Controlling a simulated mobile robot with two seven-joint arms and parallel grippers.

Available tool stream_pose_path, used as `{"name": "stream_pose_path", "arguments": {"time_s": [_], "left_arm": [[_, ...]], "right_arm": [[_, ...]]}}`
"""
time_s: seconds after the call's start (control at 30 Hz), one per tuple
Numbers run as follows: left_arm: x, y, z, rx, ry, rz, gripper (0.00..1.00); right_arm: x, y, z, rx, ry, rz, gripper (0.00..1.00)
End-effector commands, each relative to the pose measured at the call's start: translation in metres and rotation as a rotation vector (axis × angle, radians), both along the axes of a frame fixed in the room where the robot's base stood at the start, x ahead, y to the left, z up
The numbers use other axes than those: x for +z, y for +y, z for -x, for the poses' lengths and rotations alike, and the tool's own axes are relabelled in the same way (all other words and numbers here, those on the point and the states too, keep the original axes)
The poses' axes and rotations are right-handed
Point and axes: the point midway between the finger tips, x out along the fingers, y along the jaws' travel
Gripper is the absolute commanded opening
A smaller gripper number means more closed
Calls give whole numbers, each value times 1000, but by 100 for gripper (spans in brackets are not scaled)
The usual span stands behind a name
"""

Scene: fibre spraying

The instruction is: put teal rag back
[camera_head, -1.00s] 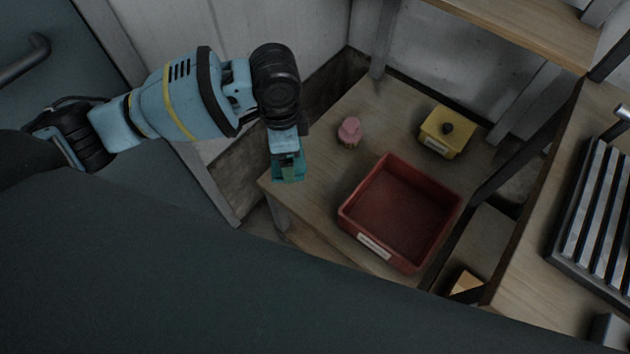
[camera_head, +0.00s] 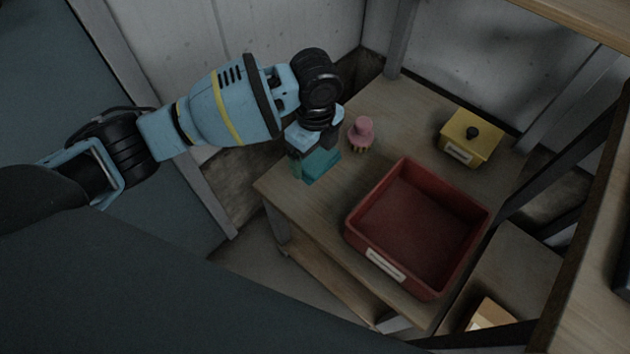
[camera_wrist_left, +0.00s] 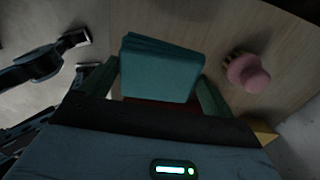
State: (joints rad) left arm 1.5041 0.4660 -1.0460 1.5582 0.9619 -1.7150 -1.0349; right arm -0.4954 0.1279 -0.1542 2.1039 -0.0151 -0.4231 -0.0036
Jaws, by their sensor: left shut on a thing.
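The teal rag (camera_head: 321,165) is a folded block held by my left gripper (camera_head: 314,160) above the left corner of the wooden table. In the left wrist view the teal rag (camera_wrist_left: 160,70) sits between the two green fingers of my left gripper (camera_wrist_left: 158,95), which is shut on it. The red bin (camera_head: 415,235) stands on the table to the right of the rag and looks empty. Its front wall carries a white label. My right gripper is not in view.
A pink-topped object (camera_head: 361,132) stands on the table (camera_head: 303,188) close to the right of my left gripper. A yellow box (camera_head: 470,140) with a black knob is at the back right. Grey posts and a higher wooden shelf (camera_head: 575,22) border the table.

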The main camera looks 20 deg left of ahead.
Motion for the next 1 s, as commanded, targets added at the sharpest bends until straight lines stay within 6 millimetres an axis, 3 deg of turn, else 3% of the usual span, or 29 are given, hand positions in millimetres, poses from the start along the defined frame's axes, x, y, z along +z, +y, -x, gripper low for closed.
{"name": "stream_pose_path", "arguments": {"time_s": [0.23, 0.53, 0.8, 1.0], "left_arm": [[-40, 0, 1, 1, 4, -1, 63], [-51, 0, 1, 1, 3, -2, 63], [-91, 1, 1, 2, 4, -3, 63], [-93, 0, 1, 1, 1, -1, 63]], "right_arm": [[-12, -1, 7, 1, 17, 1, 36], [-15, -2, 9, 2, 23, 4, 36], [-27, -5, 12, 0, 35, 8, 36], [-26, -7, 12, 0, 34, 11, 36]]}}
